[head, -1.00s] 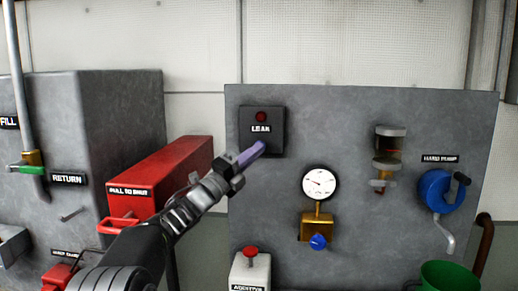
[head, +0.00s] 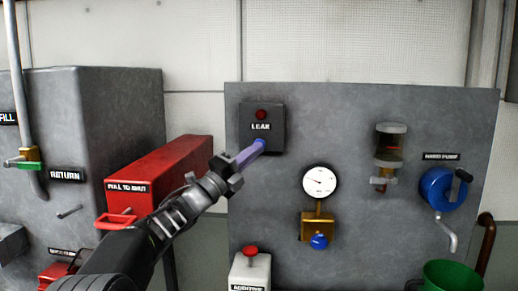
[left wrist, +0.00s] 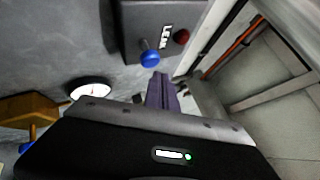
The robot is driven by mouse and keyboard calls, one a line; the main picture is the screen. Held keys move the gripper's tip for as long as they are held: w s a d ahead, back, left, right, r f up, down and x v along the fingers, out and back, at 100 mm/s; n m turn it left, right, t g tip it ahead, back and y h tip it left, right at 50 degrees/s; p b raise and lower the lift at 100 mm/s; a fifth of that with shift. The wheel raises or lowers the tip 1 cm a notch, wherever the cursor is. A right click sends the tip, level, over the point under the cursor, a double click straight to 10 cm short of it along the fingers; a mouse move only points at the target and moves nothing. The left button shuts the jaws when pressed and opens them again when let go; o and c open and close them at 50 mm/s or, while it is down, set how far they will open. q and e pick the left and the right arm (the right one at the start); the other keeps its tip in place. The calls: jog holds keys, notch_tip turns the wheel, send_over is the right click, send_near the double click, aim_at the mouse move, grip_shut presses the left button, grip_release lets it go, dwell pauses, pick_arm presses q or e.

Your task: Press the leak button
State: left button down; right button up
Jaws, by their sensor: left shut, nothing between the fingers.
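The leak unit is a dark square box (head: 275,112) on the grey panel, with a red lamp (head: 261,115) above a LEAK label. In the left wrist view a blue round button (left wrist: 149,59) stands out from this box, beside the label and the red lamp (left wrist: 181,36). My left gripper (head: 260,146) is shut and empty, its purple fingers pointing at the lower part of the box. In the left wrist view the fingertips (left wrist: 160,76) are close to the blue button; I cannot tell if they touch. In the head view the fingers largely hide the button. My right gripper is not in view.
A pressure gauge (head: 319,182) with a brass valve (head: 315,226) sits right of and below the box. A red PULL TO SHUT box (head: 170,175) stands left, near my arm. The blue hand pump (head: 437,188) and green bucket (head: 450,274) are farther right.

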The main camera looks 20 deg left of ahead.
pick_arm(q)
jog(key=s+b, duration=0.2)
jog(key=s+d+b, duration=0.1)
jog(key=s+b, duration=0.1)
jog(key=shift+s+d, duration=0.2)
jog(key=shift+s, duration=0.2)
dwell(0.8)
